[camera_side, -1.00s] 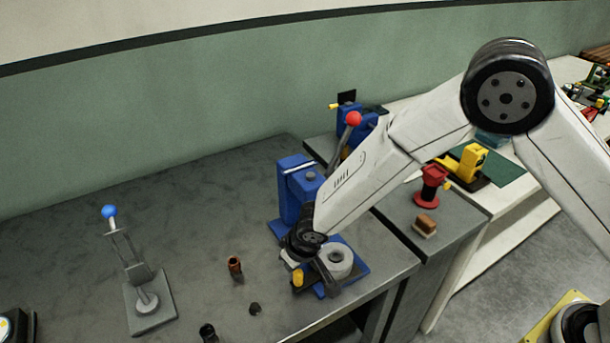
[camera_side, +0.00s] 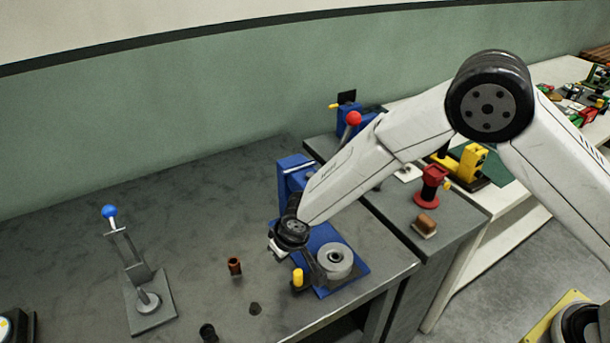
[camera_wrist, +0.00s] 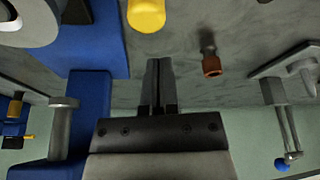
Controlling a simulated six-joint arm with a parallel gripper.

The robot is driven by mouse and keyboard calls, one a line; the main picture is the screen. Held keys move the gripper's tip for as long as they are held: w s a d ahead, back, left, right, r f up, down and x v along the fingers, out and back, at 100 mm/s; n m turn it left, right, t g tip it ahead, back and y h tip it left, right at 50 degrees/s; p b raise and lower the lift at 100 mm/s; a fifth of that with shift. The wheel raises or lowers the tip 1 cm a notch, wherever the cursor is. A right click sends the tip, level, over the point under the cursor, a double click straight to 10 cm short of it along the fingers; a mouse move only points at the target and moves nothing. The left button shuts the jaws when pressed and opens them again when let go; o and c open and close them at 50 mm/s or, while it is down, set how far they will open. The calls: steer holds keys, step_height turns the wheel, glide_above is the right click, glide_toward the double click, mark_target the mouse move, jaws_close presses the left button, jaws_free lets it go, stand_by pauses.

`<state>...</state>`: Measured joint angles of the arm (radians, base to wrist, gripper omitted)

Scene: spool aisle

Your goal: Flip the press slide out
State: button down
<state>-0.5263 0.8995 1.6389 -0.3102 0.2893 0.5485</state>
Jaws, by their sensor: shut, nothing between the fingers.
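The blue press (camera_side: 297,178) stands near the right edge of the grey bench. At its base is a slide with a yellow knob (camera_side: 298,277), beside a round grey disc (camera_side: 335,259). My gripper (camera_side: 277,255) is shut and empty, just behind and left of the yellow knob, apart from it. In the wrist view my closed fingers (camera_wrist: 157,85) point toward the bench, with the yellow knob (camera_wrist: 146,14) above them and the blue press (camera_wrist: 85,110) to the left. My wrist and forearm hide part of the press.
A grey toggle clamp (camera_side: 140,275) with a blue ball stands at the left. A small brown cylinder (camera_side: 234,266) and a dark cup (camera_side: 208,332) stand between it and the press. A red-ball lever (camera_side: 353,118) and a red stand (camera_side: 431,185) are at the right.

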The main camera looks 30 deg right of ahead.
steer(key=shift+w+a, duration=0.1)
steer(key=shift+w, duration=0.35)
steer(key=a+v, duration=0.1)
steer(key=v, duration=0.9)
steer(key=shift+s+d, duration=0.15)
steer(key=shift+d, duration=0.3)
steer(key=s+d+r+m, duration=0.1)
steer(key=s+d+r, duration=0.1)
steer(key=s+d, duration=0.6)
steer(key=s+d+r+m+g+h, duration=0.1)
steer(key=s+d+m, duration=0.1)
steer(key=s+d, duration=0.7)
steer(key=shift+d+r, duration=0.35)
steer(key=shift+d, duration=3.75)
